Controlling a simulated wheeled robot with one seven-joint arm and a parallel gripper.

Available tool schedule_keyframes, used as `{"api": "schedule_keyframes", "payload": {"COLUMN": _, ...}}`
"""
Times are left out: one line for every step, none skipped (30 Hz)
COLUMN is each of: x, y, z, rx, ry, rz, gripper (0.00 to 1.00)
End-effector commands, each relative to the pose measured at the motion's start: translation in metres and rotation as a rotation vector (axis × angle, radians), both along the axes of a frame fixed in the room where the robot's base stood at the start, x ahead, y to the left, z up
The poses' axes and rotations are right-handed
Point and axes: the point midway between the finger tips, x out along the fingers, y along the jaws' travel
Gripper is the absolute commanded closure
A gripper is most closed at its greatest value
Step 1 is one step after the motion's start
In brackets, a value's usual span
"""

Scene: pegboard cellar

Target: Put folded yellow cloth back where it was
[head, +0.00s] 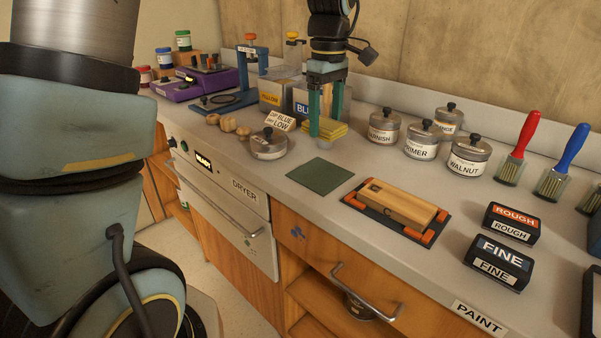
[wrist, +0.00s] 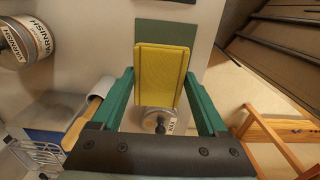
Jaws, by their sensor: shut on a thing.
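The folded yellow cloth (head: 328,129) is between the two green fingers of my gripper (head: 326,122). In the wrist view the cloth (wrist: 162,72) shows as a flat yellow rectangle, with my gripper (wrist: 158,102) shut on it. In the head view a finger covers part of the cloth. It is near the counter, just behind a dark green square mat (head: 320,176); I cannot tell its exact height. The mat (wrist: 165,35) also shows beyond the cloth in the wrist view.
A small lidded tin (head: 268,146) and a "DIP BLUE DRY LOW" card (head: 281,121) stand left of my gripper. The blue-labelled container (head: 300,98) is behind it. The varnish tin (head: 384,128) stands right. Bare counter surrounds the mat.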

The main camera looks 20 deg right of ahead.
Motion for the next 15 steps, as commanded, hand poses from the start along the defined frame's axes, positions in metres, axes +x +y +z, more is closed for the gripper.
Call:
{"api": "schedule_keyframes", "payload": {"x": -0.002, "y": -0.001, "z": -0.002, "rx": 0.000, "ry": -0.001, "rz": -0.004, "gripper": 0.68}}
{"api": "schedule_keyframes", "payload": {"x": -0.003, "y": -0.001, "z": -0.003, "rx": 0.000, "ry": -0.001, "rz": -0.005, "gripper": 0.68}}
{"api": "schedule_keyframes", "payload": {"x": -0.003, "y": -0.001, "z": -0.007, "rx": 0.002, "ry": 0.000, "rz": -0.005, "gripper": 0.68}}
{"api": "schedule_keyframes", "payload": {"x": -0.003, "y": -0.001, "z": -0.011, "rx": 0.002, "ry": 0.001, "rz": -0.005, "gripper": 0.68}}
{"api": "schedule_keyframes", "payload": {"x": -0.004, "y": -0.001, "z": -0.016, "rx": 0.004, "ry": 0.002, "rz": -0.005, "gripper": 0.68}}
{"api": "schedule_keyframes", "payload": {"x": -0.004, "y": -0.001, "z": -0.024, "rx": 0.003, "ry": 0.002, "rz": -0.005, "gripper": 0.68}}
{"api": "schedule_keyframes", "payload": {"x": -0.004, "y": -0.001, "z": -0.029, "rx": 0.004, "ry": 0.003, "rz": -0.005, "gripper": 0.68}}
{"api": "schedule_keyframes", "payload": {"x": -0.004, "y": -0.001, "z": -0.035, "rx": 0.004, "ry": 0.002, "rz": -0.004, "gripper": 0.68}}
{"api": "schedule_keyframes", "payload": {"x": -0.004, "y": -0.001, "z": -0.042, "rx": 0.004, "ry": 0.003, "rz": -0.004, "gripper": 0.68}}
{"api": "schedule_keyframes", "payload": {"x": -0.004, "y": -0.001, "z": -0.046, "rx": 0.003, "ry": 0.002, "rz": -0.004, "gripper": 0.68}}
{"api": "schedule_keyframes", "payload": {"x": -0.004, "y": -0.001, "z": -0.051, "rx": 0.003, "ry": 0.001, "rz": -0.004, "gripper": 0.68}}
{"api": "schedule_keyframes", "payload": {"x": -0.004, "y": -0.001, "z": -0.055, "rx": 0.002, "ry": 0.001, "rz": -0.004, "gripper": 0.68}}
{"api": "schedule_keyframes", "payload": {"x": -0.004, "y": -0.001, "z": -0.058, "rx": 0.003, "ry": 0.001, "rz": -0.004, "gripper": 0.68}}
{"api": "schedule_keyframes", "payload": {"x": -0.004, "y": -0.001, "z": -0.060, "rx": 0.002, "ry": 0.000, "rz": -0.004, "gripper": 0.68}}
{"api": "schedule_keyframes", "payload": {"x": -0.003, "y": -0.001, "z": -0.063, "rx": 0.001, "ry": 0.000, "rz": -0.004, "gripper": 0.68}}
